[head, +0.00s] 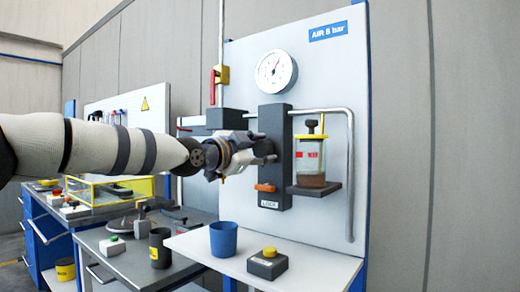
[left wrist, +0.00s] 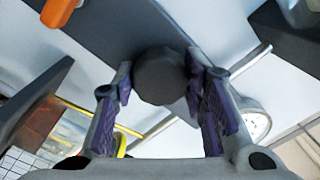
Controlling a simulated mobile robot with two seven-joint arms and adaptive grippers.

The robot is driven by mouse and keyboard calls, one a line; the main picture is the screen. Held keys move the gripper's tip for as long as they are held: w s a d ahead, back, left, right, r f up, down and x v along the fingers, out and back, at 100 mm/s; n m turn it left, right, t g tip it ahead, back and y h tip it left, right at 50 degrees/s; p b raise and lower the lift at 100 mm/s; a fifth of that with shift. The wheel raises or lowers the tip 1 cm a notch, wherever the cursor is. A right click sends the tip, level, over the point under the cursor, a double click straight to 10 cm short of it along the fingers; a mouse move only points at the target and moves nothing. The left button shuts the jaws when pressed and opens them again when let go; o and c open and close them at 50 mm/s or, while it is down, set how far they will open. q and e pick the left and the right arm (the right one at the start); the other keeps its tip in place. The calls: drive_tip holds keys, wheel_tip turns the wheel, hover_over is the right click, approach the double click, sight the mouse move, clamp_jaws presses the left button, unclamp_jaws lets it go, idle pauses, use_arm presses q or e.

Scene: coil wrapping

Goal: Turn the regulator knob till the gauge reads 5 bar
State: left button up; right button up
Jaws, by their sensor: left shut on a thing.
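The round white gauge (head: 276,72) is at the top of the pale panel; its needle is too small to read surely. Below it is the dark regulator body (head: 275,118). My left gripper (head: 266,150) reaches in from the left at the body's front. In the left wrist view the dark round regulator knob (left wrist: 160,76) sits between the fingertips of my left gripper (left wrist: 164,82), which is shut on it. In the head view the gripper mostly hides the knob. The gauge's edge also shows in the left wrist view (left wrist: 256,122). My right gripper is out of view.
An orange lever (head: 265,187) is on the body below the gripper. A blue cup (head: 223,239) and a yellow-button box (head: 267,264) stand on the shelf below.

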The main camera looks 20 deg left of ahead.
use_arm(q)
drive_tip(key=shift+m, duration=0.4)
drive_tip(key=shift+a, duration=0.1)
drive_tip(key=o, duration=1.1)
drive_tip(key=shift+w, duration=0.1)
drive_tip(key=shift+c, duration=0.2)
drive_tip(key=shift+o, duration=0.5)
drive_tip(key=shift+w+f, duration=0.1)
drive_tip(key=shift+w, duration=0.05)
drive_tip(key=v, duration=0.7)
drive_tip(key=shift+s, duration=0.3)
